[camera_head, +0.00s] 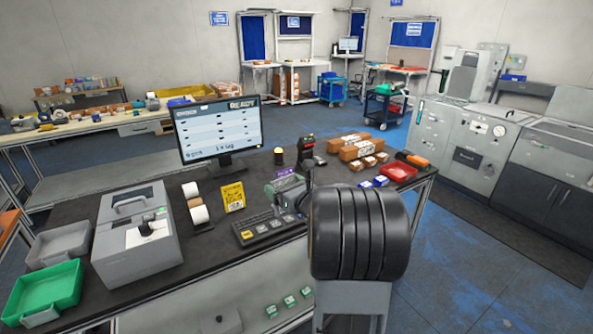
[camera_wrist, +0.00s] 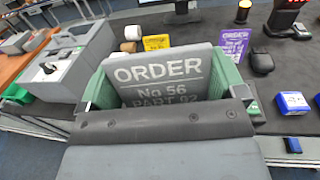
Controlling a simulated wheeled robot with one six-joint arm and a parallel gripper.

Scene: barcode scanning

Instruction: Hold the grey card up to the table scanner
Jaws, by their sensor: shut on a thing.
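The grey card (camera_wrist: 158,72), printed "ORDER No 56", stands between the green fingers of my gripper (camera_wrist: 165,84) in the wrist view. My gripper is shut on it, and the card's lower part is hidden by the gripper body. The table scanner (camera_head: 308,150), black with a red-lit top, stands farther back on the table. It also shows at the top right of the wrist view (camera_wrist: 284,16), apart from the card.
A purple order card (camera_wrist: 234,44) and a yellow card (camera_head: 233,197) stand on the table. A monitor (camera_head: 219,130), keyboard (camera_head: 268,228) and grey printer-like box (camera_head: 135,240) are to the left. Brown boxes (camera_head: 362,148) and a red tray (camera_head: 398,172) are to the right.

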